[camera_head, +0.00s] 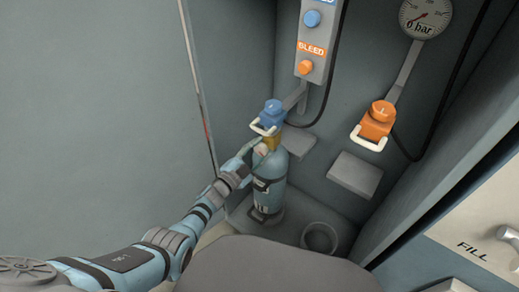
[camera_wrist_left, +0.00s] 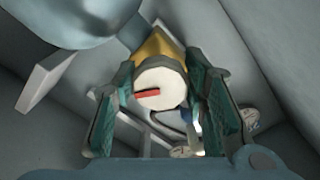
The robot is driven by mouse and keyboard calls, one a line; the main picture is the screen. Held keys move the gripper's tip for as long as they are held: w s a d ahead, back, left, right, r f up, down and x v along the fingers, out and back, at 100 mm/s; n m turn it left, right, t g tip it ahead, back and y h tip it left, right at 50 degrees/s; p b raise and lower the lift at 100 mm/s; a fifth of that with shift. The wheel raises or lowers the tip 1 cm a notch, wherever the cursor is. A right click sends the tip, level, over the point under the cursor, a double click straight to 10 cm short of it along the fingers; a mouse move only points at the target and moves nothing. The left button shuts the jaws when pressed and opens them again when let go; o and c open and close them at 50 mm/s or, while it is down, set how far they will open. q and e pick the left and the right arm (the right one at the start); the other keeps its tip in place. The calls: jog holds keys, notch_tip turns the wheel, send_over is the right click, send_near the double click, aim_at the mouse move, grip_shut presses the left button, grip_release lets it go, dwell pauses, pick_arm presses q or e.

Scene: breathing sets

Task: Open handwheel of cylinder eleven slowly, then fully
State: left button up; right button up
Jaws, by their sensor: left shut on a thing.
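A pale blue-grey cylinder (camera_head: 268,192) stands upright in the cabinet corner; its rounded body also shows in the left wrist view (camera_wrist_left: 75,18). Its number is not readable. My left gripper (camera_head: 262,152) reaches the brass valve (camera_head: 271,142) from the left. In the left wrist view, the round white handwheel (camera_wrist_left: 160,86) with a red mark pointing left sits between the green fingers of my left gripper (camera_wrist_left: 160,100), which is shut on it. The brass valve body (camera_wrist_left: 158,46) shows behind it. My right gripper is out of view.
A grey panel labelled BLEED (camera_head: 311,48) has blue and orange knobs. An empty round holder (camera_head: 319,238) is right of the cylinder. Walls stand close around.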

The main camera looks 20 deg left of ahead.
pick_arm(q)
jog(key=n, duration=0.2)
jog(key=shift+s+d+f+n, duration=0.1)
jog(key=shift+f+n, duration=0.05)
jog(key=shift+n, duration=0.25)
jog(key=n, duration=0.4)
jog(key=shift+n+p, duration=0.3)
jog(key=shift+p, duration=0.1)
jog(key=n, duration=0.3)
jog(key=shift+d+n, duration=0.1)
jog(key=shift+n, duration=0.2)
jog(key=n, duration=0.3)
jog(key=shift+d+n+p, duration=0.1)
jog(key=shift+n+p, duration=0.2)
jog(key=shift+p, duration=0.05)
jog(key=n, duration=0.4)
jog(key=shift+n, duration=0.3)
jog(key=shift+r+n, duration=0.2)
jog(key=shift+n, duration=2)
